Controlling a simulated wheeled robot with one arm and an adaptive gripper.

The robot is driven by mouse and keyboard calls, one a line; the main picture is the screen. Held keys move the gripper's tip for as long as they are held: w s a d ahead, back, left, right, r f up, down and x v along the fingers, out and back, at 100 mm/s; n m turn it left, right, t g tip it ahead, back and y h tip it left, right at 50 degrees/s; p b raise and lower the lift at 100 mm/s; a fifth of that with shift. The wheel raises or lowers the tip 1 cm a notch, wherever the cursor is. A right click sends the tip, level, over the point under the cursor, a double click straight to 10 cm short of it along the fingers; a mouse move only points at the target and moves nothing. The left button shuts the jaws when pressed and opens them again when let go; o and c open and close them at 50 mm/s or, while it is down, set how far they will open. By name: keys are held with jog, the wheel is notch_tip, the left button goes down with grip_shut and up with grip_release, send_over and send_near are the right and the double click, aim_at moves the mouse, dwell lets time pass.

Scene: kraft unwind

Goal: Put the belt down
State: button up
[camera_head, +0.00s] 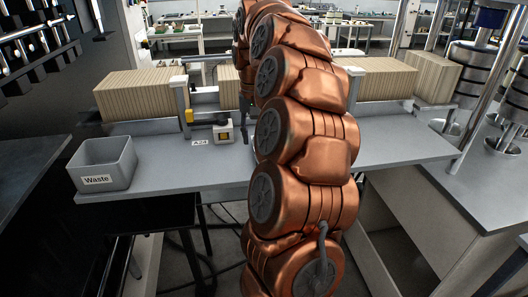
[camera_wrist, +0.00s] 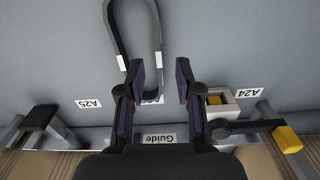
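The belt (camera_wrist: 113,35) is a dark narrow loop with two white bands. In the wrist view it appears to lie on the grey table (camera_wrist: 45,50), running out past the top edge. Its near end passes behind or beside the left finger, and contact there cannot be told. My gripper (camera_wrist: 162,76) is open, its two fingers well apart, with no belt visibly clamped between them. In the head view my copper arm covers the middle of the table, and the belt and most of the gripper are hidden.
A grey bin marked Waste (camera_head: 105,176) stands on the table's left end. Wooden-looking slatted stacks (camera_head: 140,94) line the back. A yellow-and-black clamp (camera_wrist: 285,138) and a small beige box (camera_wrist: 222,104) sit right of the gripper. Labels A25 (camera_wrist: 88,103), A24 (camera_wrist: 243,92) and Guide (camera_wrist: 158,138) mark the surface.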

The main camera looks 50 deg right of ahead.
jog(key=shift+s+f+p, duration=0.2)
jog(key=shift+f+p, duration=0.6)
jog(key=shift+f, duration=0.3)
jog(key=shift+f+p, duration=0.4)
jog(key=shift+f, duration=0.95)
jog(key=shift+c, duration=0.4)
grip_shut()
